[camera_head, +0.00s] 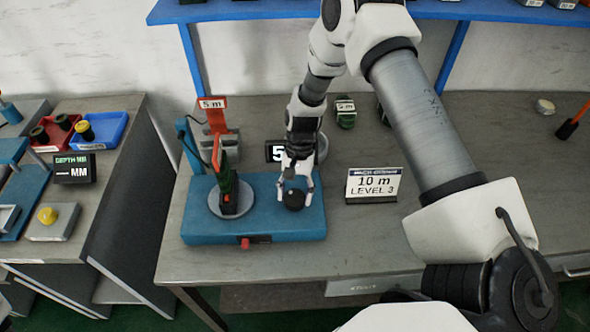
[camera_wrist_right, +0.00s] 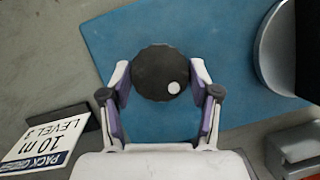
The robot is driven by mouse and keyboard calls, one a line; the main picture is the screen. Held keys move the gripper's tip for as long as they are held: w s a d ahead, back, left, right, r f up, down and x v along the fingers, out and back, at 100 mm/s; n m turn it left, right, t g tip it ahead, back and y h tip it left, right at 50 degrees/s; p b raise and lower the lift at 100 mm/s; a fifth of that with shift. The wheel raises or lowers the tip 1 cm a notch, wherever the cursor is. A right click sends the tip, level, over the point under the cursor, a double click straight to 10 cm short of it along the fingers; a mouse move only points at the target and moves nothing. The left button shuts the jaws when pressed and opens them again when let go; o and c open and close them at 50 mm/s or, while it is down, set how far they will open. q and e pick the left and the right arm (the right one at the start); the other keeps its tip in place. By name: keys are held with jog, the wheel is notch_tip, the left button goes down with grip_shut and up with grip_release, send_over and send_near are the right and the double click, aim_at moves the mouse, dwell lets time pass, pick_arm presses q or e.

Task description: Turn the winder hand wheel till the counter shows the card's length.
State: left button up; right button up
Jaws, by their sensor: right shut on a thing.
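The winder (camera_head: 275,228) is a blue base on the table, with a grey disc and a dark green coil on its left part. Its black round hand wheel (camera_head: 293,200) is at the right part and shows a white dot in the right wrist view (camera_wrist_right: 158,72). My right gripper (camera_head: 296,185) comes down over the wheel and is shut on it, one finger on each side. The black counter (camera_head: 270,154) behind shows a white 5; my gripper hides the rest. The white card (camera_head: 373,184) reads 10 m, LEVEL 3. My left gripper is not in view.
A green coil labelled 5 m (camera_head: 345,112) lies farther back. A side table at left holds red and blue (camera_head: 103,130) trays and a depth display (camera_head: 74,169). The table right of the card is mostly clear.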

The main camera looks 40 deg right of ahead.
jog(key=o, duration=1.2)
jog(key=shift+c, duration=0.2)
jog(key=v, duration=1.2)
jog(key=shift+s+a, duration=0.1)
